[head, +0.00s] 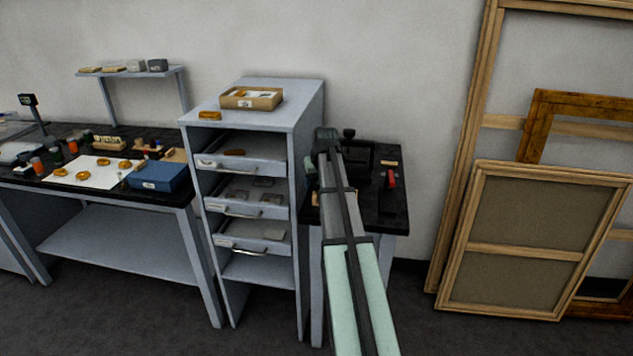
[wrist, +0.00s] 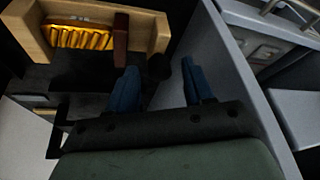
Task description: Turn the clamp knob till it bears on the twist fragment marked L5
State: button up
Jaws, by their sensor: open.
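In the wrist view, a gilt twist fragment (wrist: 82,38) lies in a pale wooden holder (wrist: 35,30). A dark red-brown pad (wrist: 121,38) stands at the holder's near side, close to the fragment's right end; I cannot tell whether they touch. A dark rounded shape (wrist: 160,67), which looks like the clamp knob, lies between and just beyond my fingertips. My gripper (wrist: 158,82) is open, with its two blue fingers apart and nothing visibly held. I cannot tell whether a finger touches the knob. No L5 mark is readable.
The small black-topped bench (head: 397,215) carries a dark frame (head: 357,152) and a red-handled item (head: 391,179). A grey drawer cabinet (head: 310,125) stands close on its left, with open drawers. Picture frames (head: 535,240) lean on the right. A long bench (head: 105,192) stands left.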

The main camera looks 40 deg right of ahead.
grip_shut()
dwell(0.3)
jog(key=shift+m, duration=0.3)
grip_release()
jog(key=shift+r, duration=0.15)
jog(key=v, duration=1.3)
jog(key=shift+a+r, duration=0.25)
